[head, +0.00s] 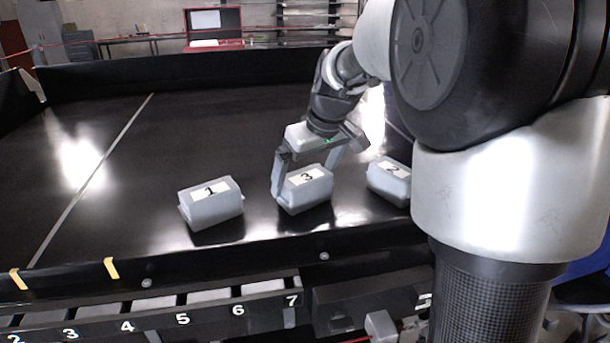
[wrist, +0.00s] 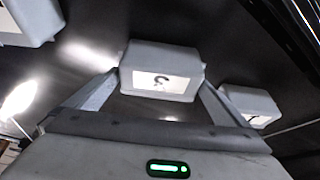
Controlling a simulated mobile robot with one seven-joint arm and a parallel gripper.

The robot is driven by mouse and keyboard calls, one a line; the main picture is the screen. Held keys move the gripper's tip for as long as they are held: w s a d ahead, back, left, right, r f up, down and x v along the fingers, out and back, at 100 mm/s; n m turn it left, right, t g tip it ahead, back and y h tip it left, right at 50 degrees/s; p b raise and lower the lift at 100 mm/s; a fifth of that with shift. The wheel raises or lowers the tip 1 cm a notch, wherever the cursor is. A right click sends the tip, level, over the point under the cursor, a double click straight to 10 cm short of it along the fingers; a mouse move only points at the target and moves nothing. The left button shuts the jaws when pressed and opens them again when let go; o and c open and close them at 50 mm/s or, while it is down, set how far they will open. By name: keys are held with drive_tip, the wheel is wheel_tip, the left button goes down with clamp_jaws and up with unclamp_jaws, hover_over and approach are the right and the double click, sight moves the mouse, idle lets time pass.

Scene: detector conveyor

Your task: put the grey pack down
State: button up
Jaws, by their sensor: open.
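Three grey packs with white number labels sit in a row on the black conveyor surface (head: 130,190). The pack labelled 3 (head: 307,195) is in the middle; it also shows in the wrist view (wrist: 162,60). The pack labelled 1 (head: 211,206) is to its left, and the pack labelled 2 (head: 390,180) is to its right, partly hidden by my arm. My gripper (head: 305,182) is open, with its fingers on either side of pack 3. In the wrist view both fingertips reach its sides, and I cannot tell whether they touch it. Pack 3 appears to rest on the surface.
Numbered slots (head: 180,310) run along the front below the conveyor's black front edge (head: 220,262). A pale line crosses the surface at left. A red-framed box (head: 213,25) stands beyond the back wall.

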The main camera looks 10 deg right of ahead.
drive_tip(key=v, duration=1.2)
drive_tip(key=s+a+f+m+h, duration=0.1)
drive_tip(key=s+f, duration=0.3)
drive_tip(key=s, duration=0.7)
drive_tip(key=s+f+m+t, duration=0.1)
drive_tip(key=s+f+m, duration=0.2)
drive_tip(key=s, duration=0.8)
wheel_tip(320, 180, down, 2)
drive_tip(key=shift+s+a+f+m+t+h, duration=0.15)
drive_tip(key=shift+s+a+m+t+h, duration=0.15)
drive_tip(key=shift+s+a+h, duration=0.1)
drive_tip(key=shift+c, duration=0.4)
